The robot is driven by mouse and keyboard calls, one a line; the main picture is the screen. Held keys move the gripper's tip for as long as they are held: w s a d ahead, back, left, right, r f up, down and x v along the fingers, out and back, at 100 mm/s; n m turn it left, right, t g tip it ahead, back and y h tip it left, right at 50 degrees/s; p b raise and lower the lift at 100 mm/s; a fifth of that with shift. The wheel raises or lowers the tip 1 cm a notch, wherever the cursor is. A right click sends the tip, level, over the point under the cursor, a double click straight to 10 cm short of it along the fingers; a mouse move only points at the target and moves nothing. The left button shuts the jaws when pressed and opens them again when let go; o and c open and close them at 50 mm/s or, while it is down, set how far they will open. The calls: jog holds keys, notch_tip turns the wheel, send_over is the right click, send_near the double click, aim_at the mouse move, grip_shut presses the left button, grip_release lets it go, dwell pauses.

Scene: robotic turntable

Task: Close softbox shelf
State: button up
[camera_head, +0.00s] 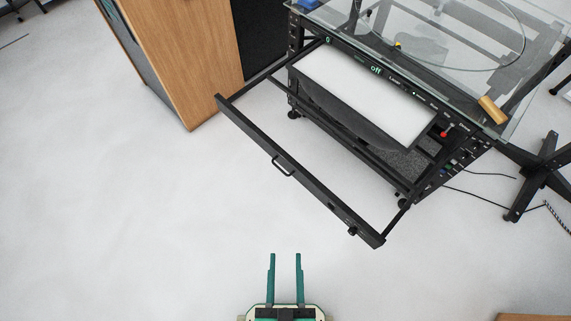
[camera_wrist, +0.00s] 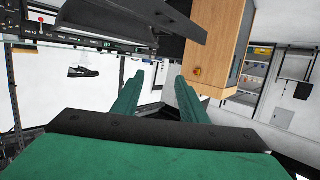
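The softbox shelf's black front bar (camera_head: 290,168) is pulled out from the turntable frame, with a small handle (camera_head: 284,167) at its middle. The white softbox panel (camera_head: 360,92) lies behind it, near the turntable. My gripper (camera_head: 285,256) is low in the head view, below the bar and apart from it. Its two green fingers are parallel with a gap between them, and nothing is held. In the wrist view my gripper (camera_wrist: 160,85) also shows its fingers spread, with dark shelf or frame parts above them.
The turntable has a glass top (camera_head: 460,50) with a wooden block (camera_head: 492,109) on its edge. A wooden cabinet (camera_head: 185,50) stands at the upper left. A black stand (camera_head: 540,175) and cables are at the right. The floor at left and in front is clear.

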jog(key=shift+f, duration=0.1)
jog(key=c, duration=0.5)
jog(key=shift+w+a+f+m, duration=0.15)
jog(key=shift+w+m, duration=0.15)
jog(key=shift+w, duration=0.05)
grip_shut()
jog(key=m+g+h, duration=0.3)
jog(key=m+h, duration=1)
jog(key=m, duration=1.3)
send_near(279, 155)
jog(key=x, duration=0.6)
jog(key=shift+w, duration=0.2)
